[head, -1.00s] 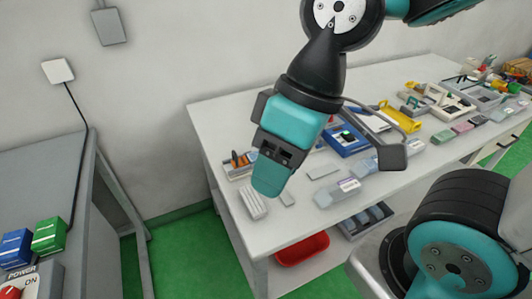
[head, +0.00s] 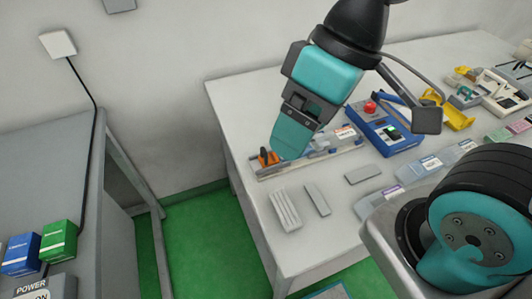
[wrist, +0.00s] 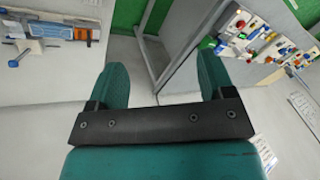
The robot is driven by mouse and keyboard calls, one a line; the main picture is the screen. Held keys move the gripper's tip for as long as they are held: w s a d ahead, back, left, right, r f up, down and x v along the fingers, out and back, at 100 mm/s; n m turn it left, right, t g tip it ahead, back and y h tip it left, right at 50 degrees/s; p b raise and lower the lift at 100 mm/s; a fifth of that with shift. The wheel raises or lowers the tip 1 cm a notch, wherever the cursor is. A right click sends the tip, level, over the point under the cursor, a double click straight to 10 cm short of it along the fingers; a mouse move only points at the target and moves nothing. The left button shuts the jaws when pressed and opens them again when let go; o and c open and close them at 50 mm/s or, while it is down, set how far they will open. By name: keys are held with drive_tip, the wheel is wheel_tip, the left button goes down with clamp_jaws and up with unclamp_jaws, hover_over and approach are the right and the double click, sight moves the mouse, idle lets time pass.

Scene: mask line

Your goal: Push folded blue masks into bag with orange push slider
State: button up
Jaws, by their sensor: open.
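The orange push slider (head: 266,159), with a dark knob, sits at the left end of a long low fixture (head: 285,169) on the white table. Something blue, perhaps the folded masks, lies partly hidden further right along the fixture. A clear item with a red-and-white label (head: 345,133), perhaps the bag, is at its right end. My gripper (head: 289,143) hangs above the fixture, its fingers overlapping the slider's right side in the head view; the height gap is unclear. In the wrist view, my gripper (wrist: 163,80) is open and empty, and the fixture (wrist: 55,38) shows at upper left.
A blue device with a red button (head: 385,130) stands right of the fixture. A ribbed grey block (head: 285,210) and flat grey plates (head: 317,198) lie in front. Labelled packets and yellow trays are further right. A grey bench with blue and green boxes (head: 58,240) is at left.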

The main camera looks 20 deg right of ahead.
drive_tip(key=shift+d, duration=0.1)
drive_tip(key=shift+c, duration=0.8)
drive_tip(key=w, duration=0.3)
drive_tip(key=shift+d+f+m, duration=0.15)
drive_tip(key=shift+f+m, duration=0.25)
drive_tip(key=c, duration=0.5)
drive_tip(key=m+h+b, duration=0.2)
drive_tip(key=m, duration=0.4)
hover_over(264, 148)
drive_tip(key=d, duration=0.4)
wheel_tip(264, 148, down, 11)
drive_tip(key=a+f, duration=0.1)
drive_tip(key=f, duration=0.4)
drive_tip(key=a+f+p, duration=0.1)
drive_tip(key=f, duration=0.5)
drive_tip(key=a+f+p, duration=0.1)
drive_tip(key=a+f, duration=0.1)
drive_tip(key=f, duration=0.4)
drive_tip(key=shift+f, duration=0.2)
